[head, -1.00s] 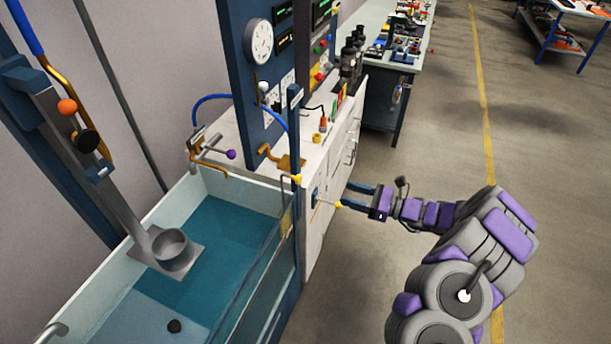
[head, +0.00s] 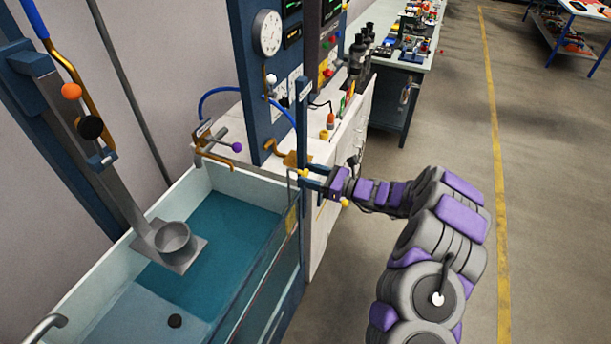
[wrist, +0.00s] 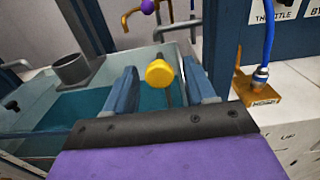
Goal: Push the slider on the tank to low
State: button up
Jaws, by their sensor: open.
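In the wrist view the yellow knob (wrist: 162,73) on a thin rod lies between my blue fingers. My gripper (head: 314,178) is open, its fingers pointing at the tank corner. I cannot tell whether either finger touches the knob. Slider markings are not readable.
A second yellow knob (head: 344,202) is just below my gripper. A brass fitting with a blue hose (wrist: 262,88) stands on the white cabinet to the right in the wrist view. A purple-tipped lever (head: 237,147) is above the tank.

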jog(key=shift+x, duration=0.9)
grip_shut()
